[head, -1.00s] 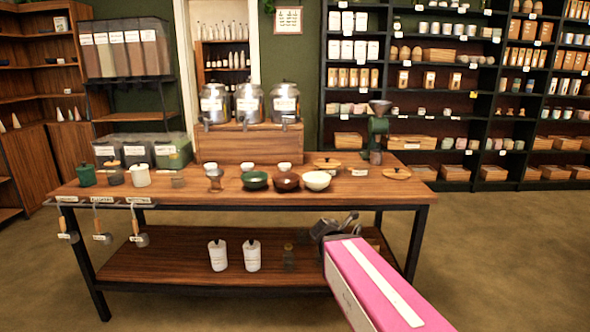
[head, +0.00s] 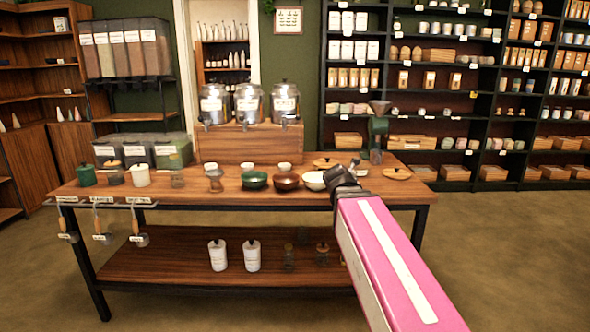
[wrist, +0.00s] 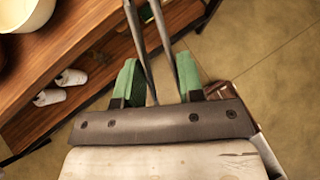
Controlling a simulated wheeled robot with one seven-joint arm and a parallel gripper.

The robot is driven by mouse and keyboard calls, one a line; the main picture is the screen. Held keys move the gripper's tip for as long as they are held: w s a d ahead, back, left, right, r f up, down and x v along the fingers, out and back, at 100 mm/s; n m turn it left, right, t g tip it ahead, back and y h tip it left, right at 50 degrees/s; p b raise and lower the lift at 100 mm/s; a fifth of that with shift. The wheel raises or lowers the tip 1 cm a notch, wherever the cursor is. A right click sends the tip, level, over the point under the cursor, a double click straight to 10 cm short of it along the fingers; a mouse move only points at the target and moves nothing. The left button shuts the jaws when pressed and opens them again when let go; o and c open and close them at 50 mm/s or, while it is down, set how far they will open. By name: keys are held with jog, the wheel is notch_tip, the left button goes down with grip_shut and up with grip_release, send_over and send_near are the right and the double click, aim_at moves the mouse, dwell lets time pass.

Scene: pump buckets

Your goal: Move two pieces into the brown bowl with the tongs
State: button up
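The brown bowl (head: 286,182) stands on the table between a green bowl (head: 254,181) and a white bowl (head: 314,181). The pieces are too small to make out. My gripper (head: 345,178) is at the table's front edge, just right of the white bowl, partly covering that spot. In the wrist view my gripper (wrist: 157,78) has green fingers on either side of two dark metal rods, the arms of the tongs (wrist: 163,30). The tongs appear held between the fingers; their tips are out of view. A pale bowl (wrist: 27,12) shows at the wrist view's upper left.
The wooden table (head: 225,198) carries a grinder (head: 377,135), a round wooden lid (head: 397,173) and steel dispensers (head: 248,104) on a wooden box. White canisters (head: 217,255) stand on the lower shelf (head: 160,262). The floor to the right is clear.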

notch_tip(320, 180, up, 11)
jog(key=n+t+y, duration=0.1)
jog(key=n+y, duration=0.1)
jog(key=shift+w+n, duration=0.3)
jog(key=shift+w, duration=0.05)
jog(key=shift+f, duration=0.2)
dwell(0.8)
